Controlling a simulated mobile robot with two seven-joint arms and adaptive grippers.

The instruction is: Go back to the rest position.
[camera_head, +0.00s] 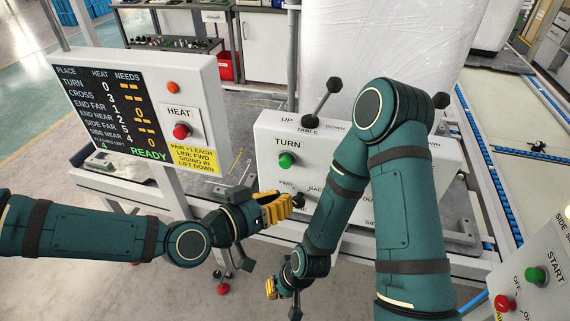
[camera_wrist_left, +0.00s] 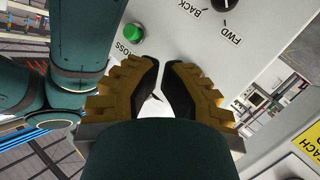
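My left gripper (camera_head: 277,209), with yellow-and-black fingers, is raised in front of the white TURN panel (camera_head: 270,135), its arm reaching in from the left. In the left wrist view the fingertips (camera_wrist_left: 160,68) nearly meet, with only a thin gap and nothing held between them. The panel with a green button (camera_wrist_left: 131,34) and a FWD/BACK knob lies beyond them. My right gripper (camera_head: 282,286) hangs lower, near the bottom centre of the head view. Its arm bends down across the panel. Only part of its yellow fingers shows, so its opening is unclear.
A display board (camera_head: 108,103) with a red HEAT button (camera_head: 181,131) stands at left. A black-knobbed lever (camera_head: 327,98) rises from the TURN panel. A START panel (camera_head: 535,275) with green and red buttons stands at lower right. Open floor lies at lower left.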

